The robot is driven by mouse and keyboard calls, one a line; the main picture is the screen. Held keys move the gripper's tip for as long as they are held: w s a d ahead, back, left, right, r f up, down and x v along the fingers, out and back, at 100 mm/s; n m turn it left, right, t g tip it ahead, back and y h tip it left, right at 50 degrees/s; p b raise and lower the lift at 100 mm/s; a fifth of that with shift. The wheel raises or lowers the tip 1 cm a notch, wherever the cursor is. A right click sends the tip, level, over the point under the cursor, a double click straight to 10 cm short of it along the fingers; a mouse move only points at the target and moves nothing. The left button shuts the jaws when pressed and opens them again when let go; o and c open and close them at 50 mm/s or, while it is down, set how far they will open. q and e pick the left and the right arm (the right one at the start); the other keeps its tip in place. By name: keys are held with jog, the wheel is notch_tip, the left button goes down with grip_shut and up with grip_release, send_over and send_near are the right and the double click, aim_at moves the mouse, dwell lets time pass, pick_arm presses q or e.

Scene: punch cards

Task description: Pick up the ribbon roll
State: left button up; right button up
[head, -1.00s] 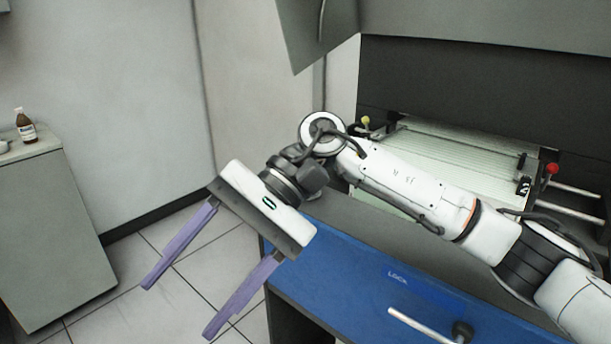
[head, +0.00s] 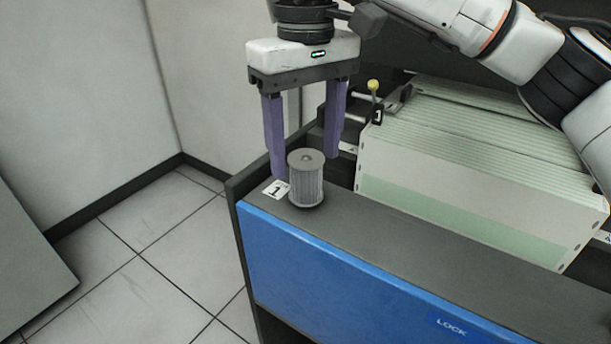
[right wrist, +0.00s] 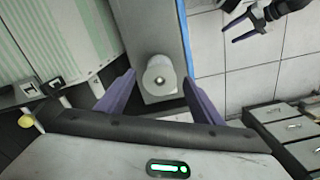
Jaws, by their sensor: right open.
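The ribbon roll (head: 306,182) is a grey ribbed cylinder standing upright on the dark ledge, beside a small white label marked 1. It also shows from above in the right wrist view (right wrist: 158,80), between the finger lines. My right gripper (head: 305,167) is open and points down, its purple fingers on either side of the roll and slightly behind it in the head view. I see no clear contact. My left gripper (right wrist: 238,22) shows at the top right of the right wrist view, empty, with its purple fingers apart.
The dark ledge (head: 400,225) tops a blue panel (head: 330,265) marked LOCK. A pale ribbed card block (head: 470,160) stands right of the roll, with a yellow knob (head: 373,86) near its left end. Tiled floor (head: 160,250) lies open at left.

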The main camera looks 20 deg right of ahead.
notch_tip(320, 180, down, 5)
jog(key=shift+r, duration=0.1)
jog(key=c, duration=1.2)
